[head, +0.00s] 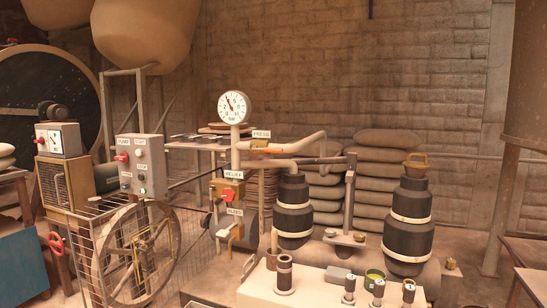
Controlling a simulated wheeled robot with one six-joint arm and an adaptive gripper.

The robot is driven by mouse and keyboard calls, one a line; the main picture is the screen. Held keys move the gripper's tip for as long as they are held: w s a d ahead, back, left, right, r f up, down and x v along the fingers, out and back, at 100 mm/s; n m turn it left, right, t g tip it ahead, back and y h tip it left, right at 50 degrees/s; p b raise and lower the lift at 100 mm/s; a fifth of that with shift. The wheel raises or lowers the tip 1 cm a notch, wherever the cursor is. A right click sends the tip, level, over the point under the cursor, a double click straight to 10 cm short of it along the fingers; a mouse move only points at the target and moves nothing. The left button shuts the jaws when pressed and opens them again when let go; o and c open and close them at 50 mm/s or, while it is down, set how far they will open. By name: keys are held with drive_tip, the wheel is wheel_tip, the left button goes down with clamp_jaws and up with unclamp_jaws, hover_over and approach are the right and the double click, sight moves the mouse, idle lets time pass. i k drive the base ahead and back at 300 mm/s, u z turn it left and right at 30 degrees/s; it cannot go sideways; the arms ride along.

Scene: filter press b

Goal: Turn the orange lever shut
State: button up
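The orange lever (272,151) is small in the head view, just below and right of the PRESS label (261,134). It sits at a brass-coloured valve (257,144) on the pipework beside the gauge post. The lever lies close to level, roughly along the pipe (300,145) that runs to the right. Its exact angle is too small to tell. My gripper is not in view.
A round pressure gauge (234,107) tops the post. Black cylinders (293,212) and a pale bench (315,290) with small containers stand front right. A spoked wheel (125,262) stands left.

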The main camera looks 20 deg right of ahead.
sight(254, 148)
drive_tip(key=z, duration=0.1)
drive_tip(key=i, duration=0.55)
drive_tip(key=z, duration=0.1)
drive_tip(key=k, duration=0.6)
drive_tip(key=u, duration=0.75)
drive_tip(key=i, duration=1.05)
drive_tip(key=z, duration=0.1)
